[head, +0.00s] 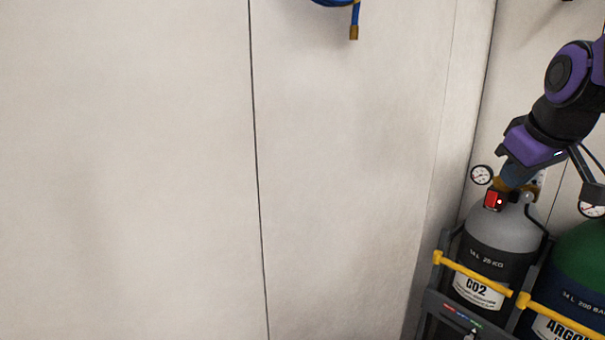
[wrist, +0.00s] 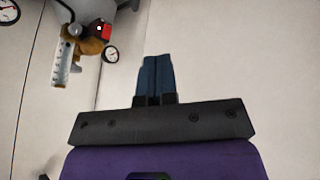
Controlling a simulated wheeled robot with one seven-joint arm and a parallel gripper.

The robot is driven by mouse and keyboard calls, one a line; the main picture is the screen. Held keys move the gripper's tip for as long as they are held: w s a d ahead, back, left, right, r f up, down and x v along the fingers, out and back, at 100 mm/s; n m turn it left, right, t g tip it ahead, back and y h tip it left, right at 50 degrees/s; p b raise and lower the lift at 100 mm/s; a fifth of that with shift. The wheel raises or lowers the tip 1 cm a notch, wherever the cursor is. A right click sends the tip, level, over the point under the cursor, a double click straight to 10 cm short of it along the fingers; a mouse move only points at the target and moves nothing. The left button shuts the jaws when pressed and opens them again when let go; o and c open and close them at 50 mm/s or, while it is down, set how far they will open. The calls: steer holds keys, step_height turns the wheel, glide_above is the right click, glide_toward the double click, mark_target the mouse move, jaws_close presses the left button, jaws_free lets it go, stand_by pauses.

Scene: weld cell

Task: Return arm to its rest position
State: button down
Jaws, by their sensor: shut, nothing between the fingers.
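My gripper (wrist: 155,80) shows in the wrist view with its two dark blue fingers together and nothing between them. In the head view my purple and black arm comes in from the right edge, and my gripper (head: 516,178) points down and left in front of the regulator of the grey CO2 cylinder (head: 505,232). In the wrist view the brass regulator (wrist: 92,46), with a red block, a gauge and a clear flow tube, is to the upper left of the fingers, apart from them in the picture.
A green argon cylinder (head: 580,262) stands right of the CO2 cylinder. Yellow bars (head: 472,273) of a dark rack cross both. A blue hose (head: 335,3) with a brass end hangs at the top. The pale wall (head: 130,170) on the left is bare.

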steer(key=s+a+f+m, duration=0.1)
steer(key=s+a, duration=0.1)
steer(key=s, duration=0.5)
steer(key=s+a+f+m+g, duration=0.1)
steer(key=s+a+f+m, duration=0.1)
steer(key=s, duration=0.6)
steer(key=shift+s+y, duration=0.2)
steer(key=shift+y, duration=0.2)
steer(key=shift+a, duration=0.1)
